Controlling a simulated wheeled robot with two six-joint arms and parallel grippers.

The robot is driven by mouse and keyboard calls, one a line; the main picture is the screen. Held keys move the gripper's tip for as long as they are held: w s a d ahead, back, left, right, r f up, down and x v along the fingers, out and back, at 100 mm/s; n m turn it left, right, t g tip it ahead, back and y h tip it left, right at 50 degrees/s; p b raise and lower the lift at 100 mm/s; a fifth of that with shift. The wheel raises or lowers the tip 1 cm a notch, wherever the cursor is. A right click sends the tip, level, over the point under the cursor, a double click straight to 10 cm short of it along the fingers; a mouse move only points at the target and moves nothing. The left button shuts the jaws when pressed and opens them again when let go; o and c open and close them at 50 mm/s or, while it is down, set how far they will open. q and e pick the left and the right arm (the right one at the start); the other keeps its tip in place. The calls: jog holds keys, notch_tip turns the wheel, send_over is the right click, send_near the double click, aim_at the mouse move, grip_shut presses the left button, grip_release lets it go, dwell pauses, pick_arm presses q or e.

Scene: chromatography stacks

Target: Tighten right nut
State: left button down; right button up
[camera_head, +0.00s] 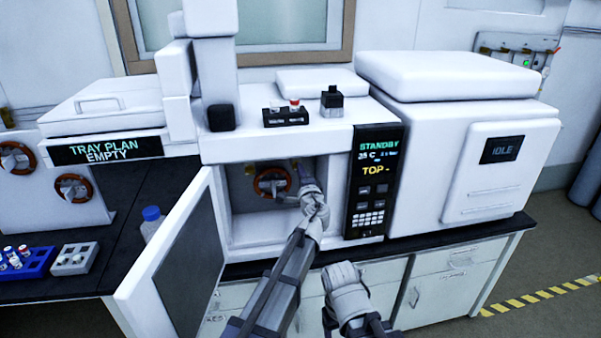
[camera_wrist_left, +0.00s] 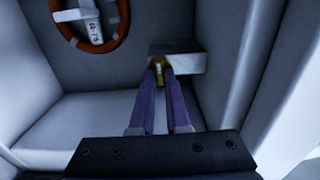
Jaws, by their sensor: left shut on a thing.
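The oven chamber (camera_head: 240,222) stands open, with an orange column coil (camera_head: 259,184) on its back wall. The coil also shows at the upper left of the left wrist view (camera_wrist_left: 123,30). My left gripper (camera_head: 296,168) reaches into the chamber, to the right of the coil. In the left wrist view its two fingers (camera_wrist_left: 160,72) are shut on a small brass-yellow nut (camera_wrist_left: 158,62) at a pale grey block (camera_wrist_left: 188,60). The fingers hide part of the nut. A yellowish fitting (camera_head: 250,170) shows left of the coil. My right gripper is not in view; only part of that arm shows.
The open oven door (camera_head: 190,262) stands out to the left of the chamber. A control panel (camera_head: 373,185) reading STANDBY is close on the right. Vial racks (camera_head: 74,258) and a blue-capped bottle (camera_head: 152,222) are on the left. The chamber walls are close around my left gripper.

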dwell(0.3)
pick_arm(q)
jog(key=c, duration=0.9)
grip_release()
jog(key=shift+s, duration=0.1)
